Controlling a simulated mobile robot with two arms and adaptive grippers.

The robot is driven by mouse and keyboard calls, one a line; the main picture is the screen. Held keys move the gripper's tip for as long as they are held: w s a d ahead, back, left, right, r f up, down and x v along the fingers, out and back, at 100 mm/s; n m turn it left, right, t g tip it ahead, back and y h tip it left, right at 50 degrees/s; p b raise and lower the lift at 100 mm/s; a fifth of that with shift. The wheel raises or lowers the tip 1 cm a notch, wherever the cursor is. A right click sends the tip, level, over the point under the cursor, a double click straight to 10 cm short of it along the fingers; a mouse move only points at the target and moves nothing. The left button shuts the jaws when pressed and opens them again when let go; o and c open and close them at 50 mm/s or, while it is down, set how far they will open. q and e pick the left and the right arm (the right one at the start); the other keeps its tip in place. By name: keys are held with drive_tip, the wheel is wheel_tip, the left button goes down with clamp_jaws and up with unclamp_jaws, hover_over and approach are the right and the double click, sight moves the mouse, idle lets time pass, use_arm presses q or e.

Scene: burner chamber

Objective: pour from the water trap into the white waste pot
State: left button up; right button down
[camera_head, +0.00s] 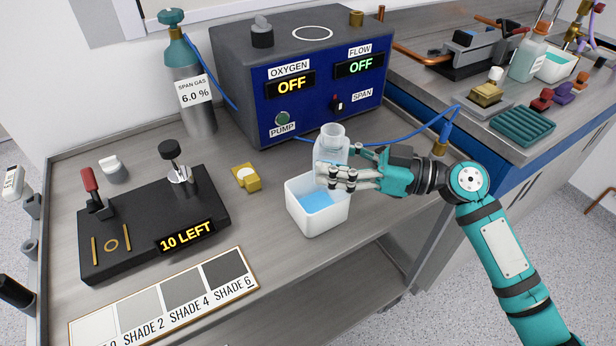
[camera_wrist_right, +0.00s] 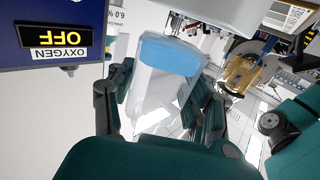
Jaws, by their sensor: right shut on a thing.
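The water trap (camera_head: 333,137) is a clear jar with its open mouth up, close to upright. My right gripper (camera_head: 340,176) is shut on it, its fingers hiding the jar's lower part in the head view. The wrist view, which is upside down, shows the water trap (camera_wrist_right: 158,88) between the fingers of my right gripper (camera_wrist_right: 160,110), with blue at its base end. The white waste pot (camera_head: 318,222) stands on the bench just in front of and below the trap, with blue liquid visible inside. I cannot tell whether trap and pot touch. My left gripper is out of view.
The blue-fronted analyser (camera_head: 320,90) stands close behind the trap. A blue tube (camera_head: 400,135) runs behind my right wrist. A small yellow block (camera_head: 246,178) and a black smoke-test stand (camera_head: 150,225) lie left of the pot. Bench front right of the shade card (camera_head: 165,300) is clear.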

drive_tip(key=shift+a+f+b, duration=0.3)
drive_tip(key=shift+a+f, duration=0.05)
drive_tip(key=shift+f, duration=0.3)
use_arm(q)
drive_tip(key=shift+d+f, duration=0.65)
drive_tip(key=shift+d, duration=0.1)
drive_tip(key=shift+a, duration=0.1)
use_arm(e)
drive_tip(key=shift+r, duration=0.1)
drive_tip(key=h+p, duration=0.1)
drive_tip(key=p, duration=0.1)
drive_tip(key=shift+w+d+r+n+p, duration=0.25)
drive_tip(key=shift+d+r+n+p, duration=0.1)
drive_tip(key=shift+n, duration=0.05)
drive_tip(key=d+n+h+p, duration=0.1)
drive_tip(key=p, duration=0.2)
drive_tip(key=shift+w+r+p, duration=0.35)
drive_tip(key=shift+p, duration=0.05)
drive_tip(key=shift+f, duration=0.2)
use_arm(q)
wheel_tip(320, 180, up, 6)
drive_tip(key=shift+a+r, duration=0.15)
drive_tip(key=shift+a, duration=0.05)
use_arm(e)
drive_tip(key=shift+w+d+r+n+h, duration=0.1)
drive_tip(key=shift+d+r+n+h, duration=0.1)
drive_tip(key=shift+n+h, duration=0.35)
